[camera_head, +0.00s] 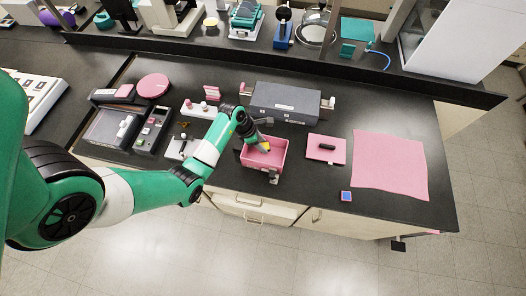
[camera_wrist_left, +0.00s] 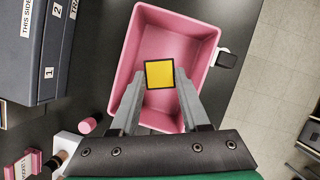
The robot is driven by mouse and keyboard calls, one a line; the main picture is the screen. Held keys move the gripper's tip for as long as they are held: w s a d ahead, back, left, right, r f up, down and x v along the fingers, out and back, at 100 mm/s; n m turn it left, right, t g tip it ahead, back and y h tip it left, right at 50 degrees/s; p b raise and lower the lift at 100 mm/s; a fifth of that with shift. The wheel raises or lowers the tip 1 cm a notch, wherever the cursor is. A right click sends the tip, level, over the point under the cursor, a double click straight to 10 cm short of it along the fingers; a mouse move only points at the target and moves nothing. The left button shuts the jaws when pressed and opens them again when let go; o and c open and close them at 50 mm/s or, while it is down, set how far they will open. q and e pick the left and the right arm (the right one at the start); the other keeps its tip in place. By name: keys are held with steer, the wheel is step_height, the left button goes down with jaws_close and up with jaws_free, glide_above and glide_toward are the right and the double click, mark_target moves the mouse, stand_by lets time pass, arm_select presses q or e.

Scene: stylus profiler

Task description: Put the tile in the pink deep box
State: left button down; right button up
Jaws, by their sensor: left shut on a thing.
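The tile (camera_wrist_left: 159,74) is a small yellow square with a dark border. My left gripper (camera_wrist_left: 163,86) is shut on it, with a finger at each side. In the head view my left gripper (camera_head: 260,143) points down over the pink deep box (camera_head: 258,167), with the yellow tile (camera_head: 266,147) at its tip. In the left wrist view the box (camera_wrist_left: 135,50) is open and its floor looks bare behind the tile. How far the tile is above the box floor is hard to tell. My right gripper is not in view.
A grey case (camera_head: 286,103) stands just behind the box. A pink plate with a black handle (camera_head: 326,149), a pink cloth (camera_head: 390,165) and a small blue square (camera_head: 346,196) lie to the right. Grey trays (camera_head: 112,128) and small pink items stand to the left.

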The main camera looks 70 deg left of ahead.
arm_select(q)
glide_above(266, 157)
steer(key=s, duration=0.2)
steer(key=f, duration=0.4)
steer(key=shift+w+a+f+b, duration=0.2)
steer(key=shift+w+a+b, duration=0.05)
steer(key=shift+b, duration=0.15)
steer(key=shift+f+b, duration=0.6)
steer(key=shift+f, duration=1.2)
steer(key=shift+f, duration=0.1)
steer(key=shift+c, duration=1.9)
jaws_free()
